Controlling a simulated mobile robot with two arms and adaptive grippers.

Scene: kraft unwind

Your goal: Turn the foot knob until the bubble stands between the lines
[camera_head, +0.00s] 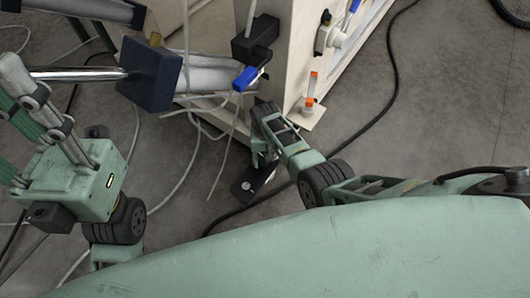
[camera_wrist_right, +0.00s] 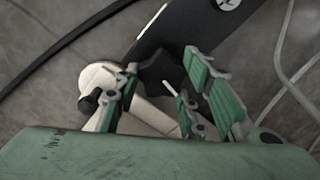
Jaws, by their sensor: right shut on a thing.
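My right gripper (camera_head: 262,160) reaches down beside the lower corner of the cream machine. In the right wrist view its green-padded fingers (camera_wrist_right: 160,85) stand on either side of a dark lobed knob (camera_wrist_right: 158,70), shut on it. The knob sits by a dark flat bar with a pale round mark (camera_wrist_right: 228,4); the bar also shows in the head view (camera_head: 244,190). My left gripper (camera_head: 35,110) is at the left, away from the knob; its fingertips are not clear. I cannot make out a bubble or its lines in either view.
The cream machine frame (camera_head: 285,80) stands beyond my right gripper, with an orange-and-white fitting (camera_head: 310,92) near its foot. A dark block on a roller (camera_head: 150,75) is at upper left. Loose pale hoses and a black cable (camera_head: 385,110) lie on the grey floor.

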